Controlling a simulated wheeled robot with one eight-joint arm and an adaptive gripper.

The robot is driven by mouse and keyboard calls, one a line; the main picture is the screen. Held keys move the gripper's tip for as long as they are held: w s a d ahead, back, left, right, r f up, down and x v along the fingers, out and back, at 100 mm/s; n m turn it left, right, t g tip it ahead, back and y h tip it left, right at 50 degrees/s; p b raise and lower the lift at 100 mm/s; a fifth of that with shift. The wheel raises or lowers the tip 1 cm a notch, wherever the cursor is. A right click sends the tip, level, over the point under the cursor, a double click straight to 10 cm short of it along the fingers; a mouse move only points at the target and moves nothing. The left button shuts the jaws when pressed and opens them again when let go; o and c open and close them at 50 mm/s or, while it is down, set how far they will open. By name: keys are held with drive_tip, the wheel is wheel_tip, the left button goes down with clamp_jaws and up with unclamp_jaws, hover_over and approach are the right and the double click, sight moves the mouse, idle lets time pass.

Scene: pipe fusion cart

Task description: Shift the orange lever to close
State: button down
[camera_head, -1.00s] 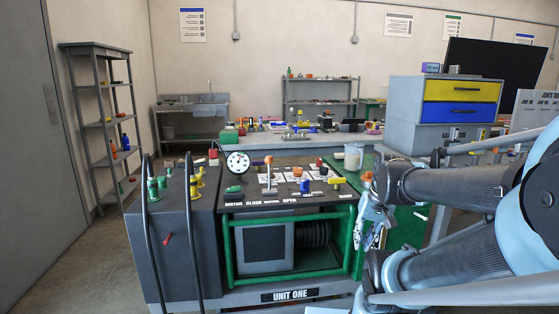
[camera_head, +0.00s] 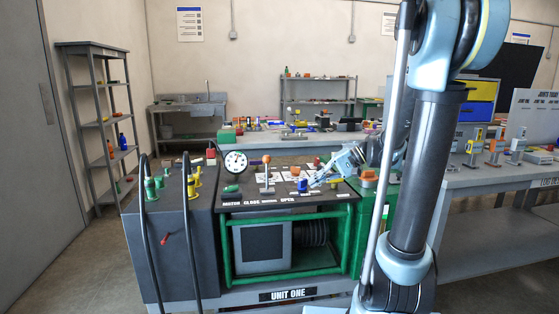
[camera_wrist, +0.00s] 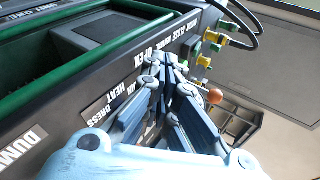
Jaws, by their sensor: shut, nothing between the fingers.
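The lever with the orange ball knob (camera_head: 267,159) stands upright on a pale stem on the black control panel of the cart. In the wrist view its orange-brown knob (camera_wrist: 215,96) shows right of my fingers. My gripper (camera_head: 315,183) is over the right part of the panel, to the right of the lever and apart from it. In the wrist view my gripper (camera_wrist: 165,63) has its fingertips together with nothing between them. Labels reading CLOSE and OPEN run along the panel's front edge. The fingers hide part of the panel in the wrist view.
A round gauge (camera_head: 236,161) stands left of the lever. Black hoses (camera_head: 190,220) loop up at the cart's left. A green frame (camera_head: 290,273) surrounds the lower front. A grey side table (camera_head: 470,178) is at right.

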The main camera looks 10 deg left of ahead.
drive_tip(key=w+r+n+g+y, duration=0.1)
drive_tip(key=w+r+y, duration=0.15)
drive_tip(key=w, duration=0.35)
drive_tip(key=w+r+g+y, duration=0.1)
drive_tip(key=w+y, duration=0.3)
drive_tip(key=w, duration=0.1)
hover_over(267, 173)
drive_tip(key=w+d, duration=0.3)
drive_tip(key=d, duration=0.2)
drive_tip(key=shift+s+a+r+n, duration=0.15)
drive_tip(key=shift+a+r+n, duration=0.1)
drive_tip(key=shift+n, duration=0.05)
